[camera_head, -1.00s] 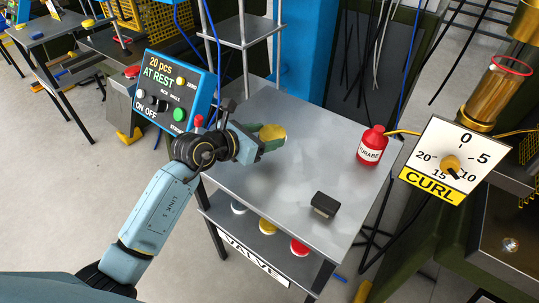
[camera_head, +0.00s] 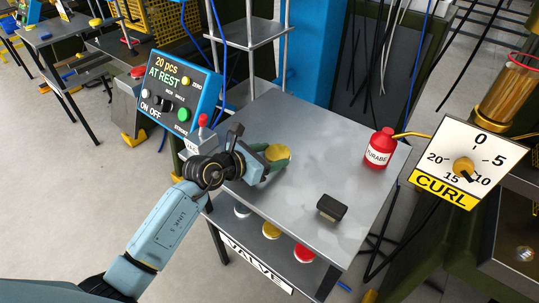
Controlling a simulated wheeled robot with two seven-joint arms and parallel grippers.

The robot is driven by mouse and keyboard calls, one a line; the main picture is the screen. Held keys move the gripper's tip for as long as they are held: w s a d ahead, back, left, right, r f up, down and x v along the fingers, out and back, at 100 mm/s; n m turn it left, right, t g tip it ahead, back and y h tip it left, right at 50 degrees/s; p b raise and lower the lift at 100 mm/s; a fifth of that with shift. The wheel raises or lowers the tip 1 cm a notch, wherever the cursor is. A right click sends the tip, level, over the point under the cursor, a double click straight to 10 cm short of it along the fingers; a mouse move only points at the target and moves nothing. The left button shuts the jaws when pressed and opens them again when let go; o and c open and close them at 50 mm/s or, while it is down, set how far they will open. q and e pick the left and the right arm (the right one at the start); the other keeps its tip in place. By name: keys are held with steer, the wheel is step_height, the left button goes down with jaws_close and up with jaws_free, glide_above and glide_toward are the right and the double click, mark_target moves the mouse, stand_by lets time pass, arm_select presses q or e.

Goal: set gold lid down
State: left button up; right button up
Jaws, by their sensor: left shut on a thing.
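The gold lid (camera_head: 279,153) is a small round disc in the fingers of my left gripper (camera_head: 270,158). The gripper is shut on it, over the left part of the grey metal table (camera_head: 310,170). I cannot tell whether the lid touches the table top. My right gripper is not in view.
A red bottle (camera_head: 379,148) stands at the table's right back edge, and a dark block (camera_head: 331,207) lies near the front right. White, yellow and red lids (camera_head: 304,254) rest on the lower shelf. A blue control box (camera_head: 178,93) stands left. The table's middle is clear.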

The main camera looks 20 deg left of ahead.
arm_select(q)
steer(key=o, duration=0.9)
steer(key=shift+f, duration=0.1)
steer(key=shift+o, duration=0.2)
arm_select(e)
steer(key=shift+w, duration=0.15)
arm_select(q)
steer(key=shift+r, duration=0.25)
steer(key=p+v, duration=0.1)
steer(key=v, duration=0.5)
steer(key=shift+s+a+p, duration=0.1)
steer(key=shift+s+p, duration=0.05)
steer(key=shift+p, duration=0.25)
steer(key=v, duration=0.5)
steer(key=shift+s+p, duration=0.1)
steer(key=shift+p, duration=0.25)
steer(key=shift+s+a+r, duration=0.1)
steer(key=shift+s+a, duration=0.05)
steer(key=shift+s, duration=0.05)
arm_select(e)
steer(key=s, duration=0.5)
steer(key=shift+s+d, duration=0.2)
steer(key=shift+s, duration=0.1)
